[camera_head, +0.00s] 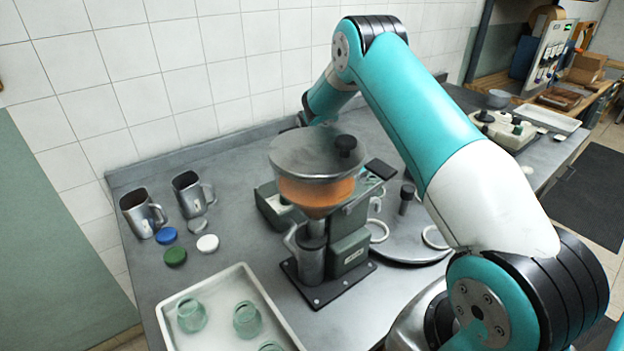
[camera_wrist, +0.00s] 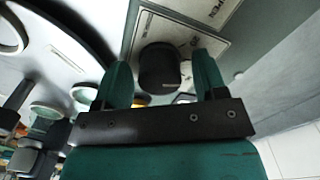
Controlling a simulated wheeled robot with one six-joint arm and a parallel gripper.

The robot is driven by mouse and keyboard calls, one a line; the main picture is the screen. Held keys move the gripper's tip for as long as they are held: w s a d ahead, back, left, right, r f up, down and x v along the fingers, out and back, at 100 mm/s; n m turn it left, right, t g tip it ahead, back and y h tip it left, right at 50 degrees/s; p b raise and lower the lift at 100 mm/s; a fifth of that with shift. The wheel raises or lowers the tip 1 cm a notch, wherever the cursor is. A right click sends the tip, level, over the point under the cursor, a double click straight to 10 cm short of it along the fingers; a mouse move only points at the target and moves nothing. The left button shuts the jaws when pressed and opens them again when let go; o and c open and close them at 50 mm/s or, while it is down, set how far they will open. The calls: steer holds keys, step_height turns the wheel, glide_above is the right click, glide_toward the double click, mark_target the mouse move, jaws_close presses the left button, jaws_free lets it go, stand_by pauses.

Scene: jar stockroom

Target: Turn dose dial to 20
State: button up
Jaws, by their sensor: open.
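In the wrist view, a round black knob (camera_wrist: 159,70), which looks like the dose dial, stands on a pale panel with printed labels. In the head view, the dosing machine (camera_head: 349,252) stands on the bench with an orange-filled hopper (camera_head: 317,193). My gripper and the dial are hidden there behind the hopper and my arm.
A white tray (camera_head: 283,320) with glass jars lies in front. Two metal mugs (camera_head: 139,214) and several lids (camera_head: 175,256) stand at left. A round turntable (camera_head: 405,250) with rings is right of the machine. A tiled wall (camera_head: 215,70) closes off the bench's back.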

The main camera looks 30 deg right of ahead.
steer(key=shift+c, duration=0.4)
steer(key=c, duration=0.8)
steer(key=shift+c, duration=0.2)
steer(key=n+b, duration=0.2)
steer(key=n, duration=0.1)
steer(key=shift+n+b, duration=0.65)
steer(key=shift+n, duration=1.75)
steer(key=shift+r, duration=0.1)
steer(key=o, duration=0.9)
